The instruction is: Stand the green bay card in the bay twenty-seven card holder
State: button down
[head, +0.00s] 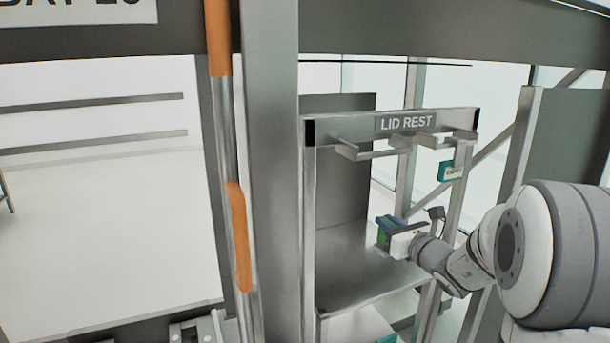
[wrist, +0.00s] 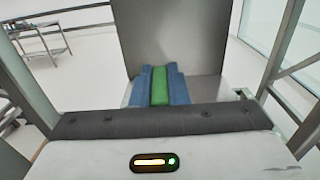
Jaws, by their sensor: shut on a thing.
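My gripper (head: 389,231) is at the right of the middle in the head view, in front of the lid rest frame. In the wrist view its two blue fingers (wrist: 178,88) are shut on the green bay card (wrist: 159,90), which shows as a green strip between them. A little of the green also shows in the head view (head: 385,239). The fingers hide most of the card. I cannot make out a bay twenty-seven card holder in either view.
A grey shelf (head: 350,285) lies below. A grey post (head: 270,180) and an orange-gripped pole (head: 238,240) stand left. Open floor shows further left.

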jog(key=n+y, duration=0.1)
send_near(351, 308)
jog(key=shift+g, duration=0.3)
jog(key=x, duration=0.4)
jog(key=shift+w+r, duration=0.2)
jog(key=shift+r, duration=0.1)
notch_tip(351, 308, down, 10)
jog(key=b, duration=0.9)
notch_tip(351, 308, up, 8)
jog(key=p, duration=1.4)
jog(key=shift+f, duration=0.2)
jog(key=shift+f, duration=0.1)
